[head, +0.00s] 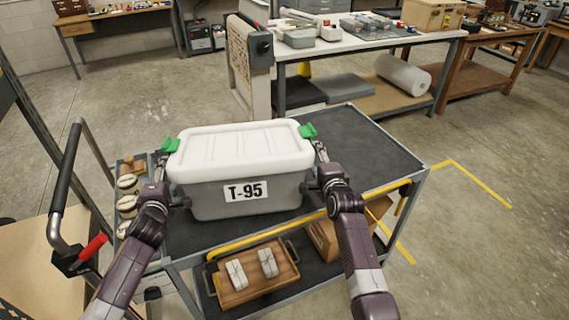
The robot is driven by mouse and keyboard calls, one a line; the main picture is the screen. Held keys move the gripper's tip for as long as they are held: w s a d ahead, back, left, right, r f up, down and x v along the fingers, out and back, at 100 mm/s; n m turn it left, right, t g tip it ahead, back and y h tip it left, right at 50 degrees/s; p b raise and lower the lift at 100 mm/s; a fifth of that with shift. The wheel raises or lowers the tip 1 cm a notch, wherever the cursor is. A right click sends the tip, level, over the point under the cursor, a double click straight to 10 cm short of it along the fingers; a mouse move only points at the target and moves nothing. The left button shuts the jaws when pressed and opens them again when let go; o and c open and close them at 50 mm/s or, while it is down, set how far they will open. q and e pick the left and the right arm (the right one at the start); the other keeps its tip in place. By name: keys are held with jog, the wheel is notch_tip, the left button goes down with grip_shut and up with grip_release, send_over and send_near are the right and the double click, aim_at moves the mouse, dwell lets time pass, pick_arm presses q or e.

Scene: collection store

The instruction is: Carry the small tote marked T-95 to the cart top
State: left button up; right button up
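The tote marked T-95 (285,198) is a grey box with a white lid and green latches. It is upright and level over the left part of the dark cart top (365,145). I cannot tell whether its base touches that surface. My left gripper (182,203) is at the tote's left side and my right gripper (313,186) is at its right side. Both seem to touch or nearly touch the walls. Their fingertips are small and partly hidden, so their opening is unclear.
The cart's right part is bare. Its lower shelf holds a wooden tray (240,293) with two pale objects and a cardboard box (324,240). A trolley with a black handle (65,180) stands close on the left. A workbench (345,43) stands behind. Floor at right is clear.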

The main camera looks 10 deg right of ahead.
pick_arm(q)
jog(key=shift+o, duration=0.4)
pick_arm(e)
jog(key=shift+o, duration=0.3)
jog(key=shift+r, duration=0.1)
pick_arm(q)
jog(key=o, duration=0.7)
jog(key=shift+a, duration=0.1)
jog(key=shift+s, duration=0.1)
jog(key=v, duration=1.2)
pick_arm(e)
jog(key=shift+o, duration=0.5)
